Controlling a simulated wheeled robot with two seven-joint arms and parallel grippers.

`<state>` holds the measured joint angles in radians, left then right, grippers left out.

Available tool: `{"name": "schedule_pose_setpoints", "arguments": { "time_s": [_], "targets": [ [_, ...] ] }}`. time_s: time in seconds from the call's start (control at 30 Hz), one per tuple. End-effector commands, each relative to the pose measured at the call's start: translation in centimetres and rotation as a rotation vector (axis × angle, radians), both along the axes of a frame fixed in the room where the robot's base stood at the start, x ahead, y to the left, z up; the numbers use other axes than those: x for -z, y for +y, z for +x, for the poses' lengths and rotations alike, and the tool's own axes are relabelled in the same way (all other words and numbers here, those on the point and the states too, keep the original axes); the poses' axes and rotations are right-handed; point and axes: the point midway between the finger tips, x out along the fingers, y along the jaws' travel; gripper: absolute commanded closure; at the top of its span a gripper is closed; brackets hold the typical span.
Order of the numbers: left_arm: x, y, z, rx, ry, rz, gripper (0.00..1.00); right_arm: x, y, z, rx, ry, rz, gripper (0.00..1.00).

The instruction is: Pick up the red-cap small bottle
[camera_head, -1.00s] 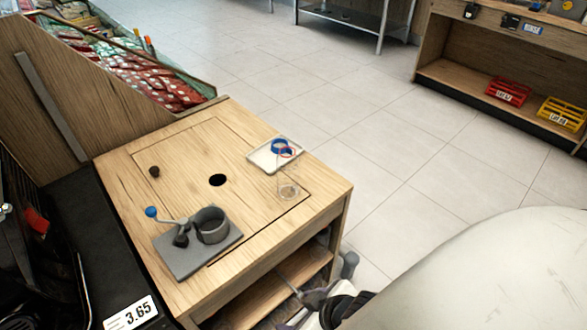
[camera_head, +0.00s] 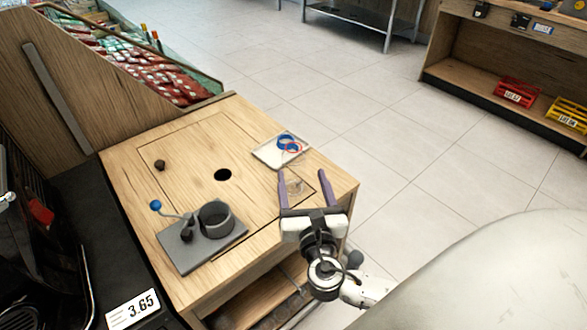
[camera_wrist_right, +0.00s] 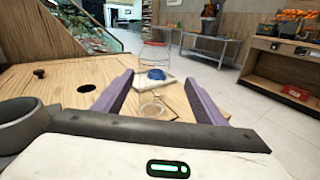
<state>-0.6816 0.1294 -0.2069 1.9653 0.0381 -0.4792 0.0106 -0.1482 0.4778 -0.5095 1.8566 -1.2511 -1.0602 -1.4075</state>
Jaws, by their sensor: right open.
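The red-cap small bottle (camera_head: 295,187) is clear and hard to make out. In the right wrist view the clear bottle (camera_wrist_right: 152,108) stands ahead, between the lines of the two fingers. My left gripper is out of view.
A grey juicer (camera_head: 216,219) with a blue-knobbed lever stands to the left. The counter (camera_head: 200,140) has a round hole and a small dark knob.

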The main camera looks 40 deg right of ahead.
Motion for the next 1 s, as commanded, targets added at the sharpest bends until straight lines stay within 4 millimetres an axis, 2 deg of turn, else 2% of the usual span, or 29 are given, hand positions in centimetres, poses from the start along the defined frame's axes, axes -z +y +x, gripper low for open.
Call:
{"name": "schedule_pose_setpoints", "arguments": {
  "time_s": [0.13,0.3,0.57,0.8,1.0],
  "targets": [
    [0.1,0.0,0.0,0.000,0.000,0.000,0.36,-0.5,-0.2,1.6,-0.026,0.006,-0.093,0.35],
    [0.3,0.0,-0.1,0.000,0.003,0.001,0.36,-0.4,-1.4,4.0,-0.025,0.006,-0.093,0.35],
    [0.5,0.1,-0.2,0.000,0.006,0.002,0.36,-0.2,-2.2,6.0,-0.024,0.005,-0.088,0.35],
    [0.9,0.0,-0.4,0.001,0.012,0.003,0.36,0.4,-3.4,9.2,-0.023,0.006,-0.088,0.35],
    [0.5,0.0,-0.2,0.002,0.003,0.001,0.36,0.4,-3.8,10.0,-0.024,0.008,-0.085,0.35]
  ]
}}
